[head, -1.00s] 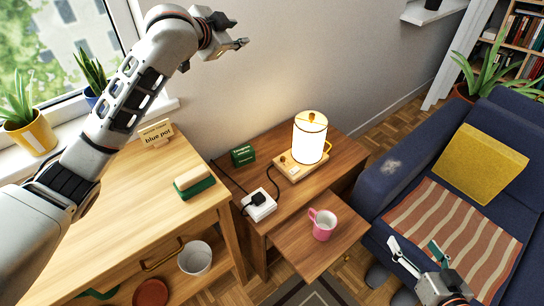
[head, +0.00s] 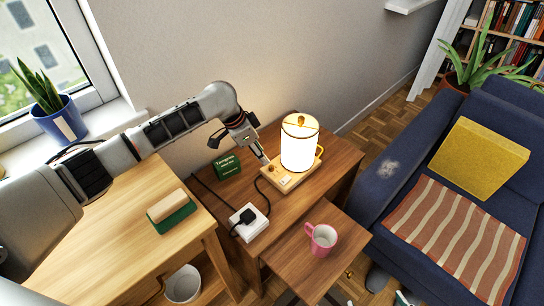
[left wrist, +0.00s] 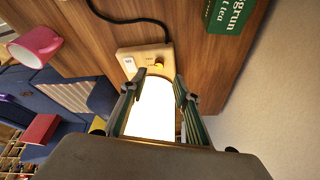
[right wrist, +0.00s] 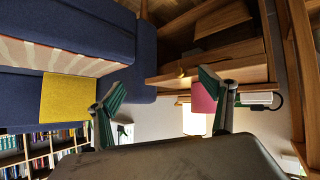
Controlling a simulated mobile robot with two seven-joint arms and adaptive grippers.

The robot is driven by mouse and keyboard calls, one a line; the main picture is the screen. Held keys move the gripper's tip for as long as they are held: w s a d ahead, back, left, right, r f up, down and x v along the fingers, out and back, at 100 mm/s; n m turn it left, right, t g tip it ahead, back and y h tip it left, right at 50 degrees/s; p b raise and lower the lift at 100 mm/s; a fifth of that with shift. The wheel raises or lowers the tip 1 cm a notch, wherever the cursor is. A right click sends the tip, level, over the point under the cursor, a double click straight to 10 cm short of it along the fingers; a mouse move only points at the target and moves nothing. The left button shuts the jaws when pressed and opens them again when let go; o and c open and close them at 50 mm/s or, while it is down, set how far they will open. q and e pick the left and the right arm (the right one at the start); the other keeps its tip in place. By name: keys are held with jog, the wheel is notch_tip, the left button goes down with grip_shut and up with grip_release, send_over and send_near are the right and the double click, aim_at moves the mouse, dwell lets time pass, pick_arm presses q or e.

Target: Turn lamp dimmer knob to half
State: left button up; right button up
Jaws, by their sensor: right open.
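The lit table lamp (head: 299,148) has a glowing white cylindrical shade on a light wooden base (head: 290,183). In the left wrist view the base (left wrist: 143,52) carries a small brass-coloured knob (left wrist: 158,66) and a white switch (left wrist: 129,67). My left gripper (head: 263,159) points down at the base's left end, beside the shade. In the left wrist view its fingers (left wrist: 155,95) are apart, with the bright shade between them in the picture and the knob just beyond. I cannot tell whether they touch anything. My right gripper (right wrist: 166,98) is open and empty, low in front of the sofa.
A green tea box (head: 227,166) stands left of the lamp. A white socket block (head: 248,222) with a black plug sits in front of it. A pink mug (head: 320,239) is on the lower shelf. A brush (head: 170,209) lies on the left table. The navy sofa (head: 400,150) is right.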

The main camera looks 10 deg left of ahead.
aim_at(270, 167)
pick_arm(q)
jog(key=b+x, duration=0.1)
jog(key=x, duration=0.1)
jog(key=b+x, duration=0.1)
jog(key=x, duration=0.3)
jog(key=shift+s+f+b, duration=0.2)
jog(key=shift+f+b, duration=0.05)
jog(key=shift+b, duration=0.15)
jog(key=shift+w+d+f, duration=0.25)
jog(key=shift+f, duration=0.2)
jog(key=shift+r, duration=0.15)
grip_shut()
